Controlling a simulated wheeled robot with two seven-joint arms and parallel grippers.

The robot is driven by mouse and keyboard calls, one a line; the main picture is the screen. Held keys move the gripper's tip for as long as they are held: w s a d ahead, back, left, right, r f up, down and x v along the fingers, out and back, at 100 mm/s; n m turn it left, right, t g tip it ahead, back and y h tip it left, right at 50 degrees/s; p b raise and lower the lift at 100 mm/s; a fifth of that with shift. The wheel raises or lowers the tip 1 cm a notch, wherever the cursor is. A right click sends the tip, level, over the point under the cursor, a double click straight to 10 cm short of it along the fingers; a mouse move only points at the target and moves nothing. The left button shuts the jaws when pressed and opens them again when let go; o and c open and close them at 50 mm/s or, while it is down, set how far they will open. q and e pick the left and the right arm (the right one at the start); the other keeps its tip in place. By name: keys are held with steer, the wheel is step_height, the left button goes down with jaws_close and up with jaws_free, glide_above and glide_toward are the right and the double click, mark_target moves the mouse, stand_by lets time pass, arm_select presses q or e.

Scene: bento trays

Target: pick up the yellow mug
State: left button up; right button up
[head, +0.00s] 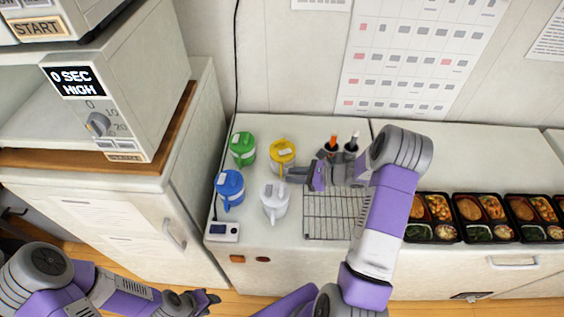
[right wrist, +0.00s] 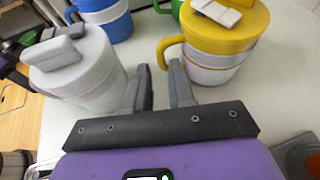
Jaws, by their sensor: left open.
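The yellow mug (head: 281,152) stands upright on the counter, with a pale lid piece on top. In the right wrist view the yellow mug (right wrist: 225,45) is at upper right, its handle pointing left. My right gripper (head: 296,174) is just in front of it, low over the counter. In the right wrist view my right gripper (right wrist: 161,70) has its fingers apart, with the handle at the fingertips; I see no clear contact. My left gripper (head: 208,299) is open and empty, low at the left, away from the mugs.
A green mug (head: 243,148), a blue mug (head: 229,186) and a white mug (head: 275,200) stand close by. A wire rack (head: 327,228) lies to the right, with dark utensil holders (head: 333,155) behind. Bento trays (head: 480,241) line the right counter. A microwave (head: 145,75) is at left.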

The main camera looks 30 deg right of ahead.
mark_target(282, 163)
steer(key=x, duration=0.4)
steer(key=shift+w+f, duration=0.1)
steer(key=shift+f, duration=0.05)
jaws_close()
